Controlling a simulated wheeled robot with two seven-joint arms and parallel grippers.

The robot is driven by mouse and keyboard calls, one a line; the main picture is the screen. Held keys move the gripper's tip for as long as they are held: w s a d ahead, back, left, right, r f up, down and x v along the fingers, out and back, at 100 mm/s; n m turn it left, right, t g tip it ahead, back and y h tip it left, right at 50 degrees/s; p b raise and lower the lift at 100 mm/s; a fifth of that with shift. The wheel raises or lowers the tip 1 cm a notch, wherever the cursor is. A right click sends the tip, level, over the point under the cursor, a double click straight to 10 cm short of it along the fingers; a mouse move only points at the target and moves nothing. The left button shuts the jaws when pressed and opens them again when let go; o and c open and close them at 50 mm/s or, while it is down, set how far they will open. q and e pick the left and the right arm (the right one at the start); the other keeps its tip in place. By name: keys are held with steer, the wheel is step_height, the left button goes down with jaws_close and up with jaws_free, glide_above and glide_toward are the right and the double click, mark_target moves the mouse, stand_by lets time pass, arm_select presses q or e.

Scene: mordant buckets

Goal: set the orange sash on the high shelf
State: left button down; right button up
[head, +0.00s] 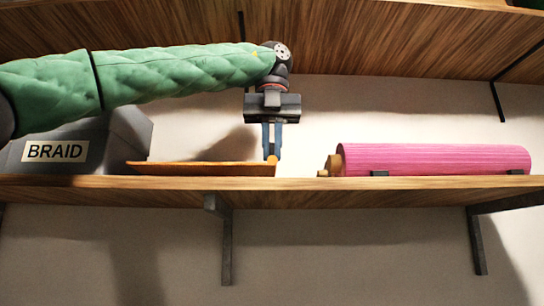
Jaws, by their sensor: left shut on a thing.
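The orange sash (205,168) is a thin, flat strip along the wooden shelf (300,184), low in its middle and a little raised at its left end. My left gripper (272,156) points straight down over the shelf from above. Its blue fingers are shut on the sash's right end. The sash appears to lie on the shelf, though the front edge hides its underside. My right gripper is not in view.
A grey box labelled BRAID (57,152) stands at the left, behind my green arm. A pink roll (435,160) lies in rests at the right. Another wooden shelf (390,45) runs overhead. A short gap is clear between the gripper and the roll.

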arm_select(q)
steer(key=shift+w+a+f, duration=0.15)
steer(key=shift+w+f, duration=0.05)
steer(key=shift+f, duration=0.35)
steer(key=shift+w+a+f, duration=0.15)
steer(key=shift+w+f, duration=0.05)
steer(key=shift+f, duration=0.35)
steer(key=shift+s+d, duration=0.2)
steer(key=shift+s, duration=0.1)
steer(key=c, duration=1.5)
jaws_free()
steer(key=shift+w+a+f, duration=0.1)
steer(key=shift+w+a, duration=0.05)
steer(key=shift+w, duration=0.05)
steer(key=shift+c, duration=0.2)
steer(key=shift+s, duration=0.1)
